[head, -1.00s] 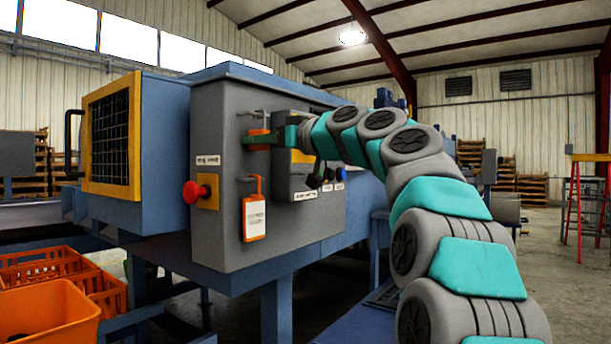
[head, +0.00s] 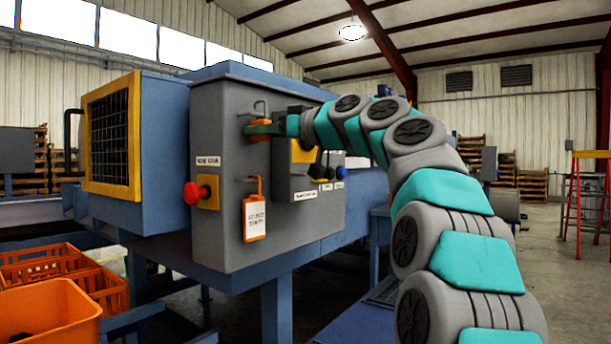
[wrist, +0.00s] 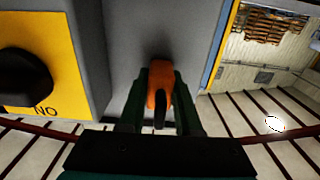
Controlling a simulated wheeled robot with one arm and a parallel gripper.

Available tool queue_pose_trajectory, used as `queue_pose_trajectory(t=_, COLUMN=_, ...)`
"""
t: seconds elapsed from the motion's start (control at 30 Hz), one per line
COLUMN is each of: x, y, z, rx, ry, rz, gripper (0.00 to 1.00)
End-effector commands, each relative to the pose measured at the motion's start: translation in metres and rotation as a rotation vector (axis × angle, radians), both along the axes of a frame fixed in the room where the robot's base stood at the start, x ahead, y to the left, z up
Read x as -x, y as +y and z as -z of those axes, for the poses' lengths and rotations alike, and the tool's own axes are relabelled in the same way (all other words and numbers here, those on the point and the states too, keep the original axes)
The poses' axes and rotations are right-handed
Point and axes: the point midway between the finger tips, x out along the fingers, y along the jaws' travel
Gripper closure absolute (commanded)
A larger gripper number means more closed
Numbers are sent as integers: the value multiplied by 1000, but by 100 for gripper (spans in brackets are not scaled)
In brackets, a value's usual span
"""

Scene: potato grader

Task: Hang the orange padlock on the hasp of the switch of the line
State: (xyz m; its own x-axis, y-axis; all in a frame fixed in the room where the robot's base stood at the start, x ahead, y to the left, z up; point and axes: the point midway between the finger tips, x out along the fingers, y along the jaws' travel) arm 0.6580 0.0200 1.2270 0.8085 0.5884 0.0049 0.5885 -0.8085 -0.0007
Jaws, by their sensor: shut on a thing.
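The orange padlock (head: 260,136) is between the fingers of my gripper (head: 258,129), in front of the upper part of the grey panel. Its grey shackle points up, close to a small peg (head: 243,113); I cannot tell whether it still loops around the peg. In the wrist view the orange padlock body (wrist: 158,80) sits between the dark green fingers of my gripper (wrist: 157,98), which is shut on it. The line's switch shows as a black knob (wrist: 25,78) on a yellow plate at left; in the head view my wrist partly covers that plate (head: 304,152). I cannot make out the hasp.
Below the padlock an orange-framed tag (head: 254,217) hangs on the panel. A red stop button (head: 192,193) is at its left. Small knobs (head: 327,172) stick out of the box on the right. Orange crates (head: 48,310) stand at lower left.

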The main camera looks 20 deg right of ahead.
Motion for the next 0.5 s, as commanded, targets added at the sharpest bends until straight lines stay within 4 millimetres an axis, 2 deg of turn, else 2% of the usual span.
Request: queue_pose_trajectory(t=0.5, x=27, y=-20, z=-1, rx=-2, ry=-5, rz=2, gripper=100)
